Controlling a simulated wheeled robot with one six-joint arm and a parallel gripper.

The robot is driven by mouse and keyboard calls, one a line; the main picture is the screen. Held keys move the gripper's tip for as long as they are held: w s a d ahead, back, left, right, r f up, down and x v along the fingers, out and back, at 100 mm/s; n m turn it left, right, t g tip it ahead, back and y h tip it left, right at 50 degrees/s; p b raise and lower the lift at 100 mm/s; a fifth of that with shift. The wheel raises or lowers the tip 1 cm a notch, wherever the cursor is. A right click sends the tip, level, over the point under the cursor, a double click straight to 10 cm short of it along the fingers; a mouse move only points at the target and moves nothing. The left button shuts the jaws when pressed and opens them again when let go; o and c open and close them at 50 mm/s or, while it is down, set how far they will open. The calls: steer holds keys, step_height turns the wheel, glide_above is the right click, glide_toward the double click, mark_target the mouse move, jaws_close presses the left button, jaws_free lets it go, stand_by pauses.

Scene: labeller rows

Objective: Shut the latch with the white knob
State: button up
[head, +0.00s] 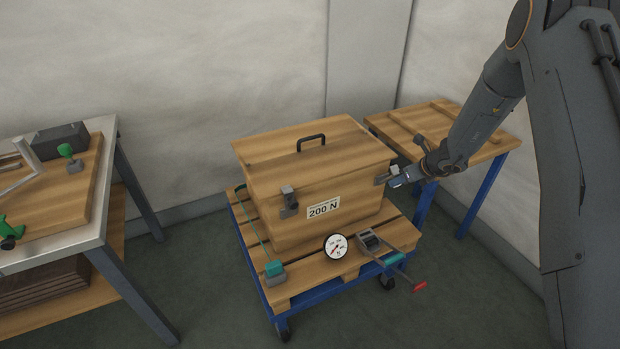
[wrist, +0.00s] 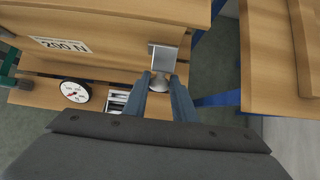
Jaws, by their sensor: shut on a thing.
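A wooden box with a lid (head: 320,165) stands on a pallet, with a "200 N" label on its front. A grey metal latch (head: 380,181) sits at the right end of the box front; it also shows in the wrist view (wrist: 164,56). My gripper (head: 396,180) is at this latch, coming from the right. In the wrist view my fingers (wrist: 161,84) are shut on the pale knob (wrist: 160,82) at the latch's near end. The fingers partly cover the knob. A second latch (head: 289,202) is on the left of the box front, apart from my gripper.
The pallet rides on a blue trolley (head: 325,288). A round gauge (head: 336,247), a strap ratchet with a red-tipped handle (head: 390,257) and a teal corner piece (head: 274,270) are at its front. A wooden-topped table (head: 480,145) stands close on the right. A workbench (head: 60,238) is at left.

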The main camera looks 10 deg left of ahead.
steer(key=shift+w+a+r+g+h+p, duration=0.2)
steer(key=shift+a+r+g+h+p, duration=0.3)
steer(key=shift+p, duration=1.85)
steer(key=shift+d+f, duration=0.1)
steer(key=shift+d, duration=0.1)
steer(key=o, duration=1)
steer(key=shift+w, duration=0.1)
steer(key=shift+d, duration=0.1)
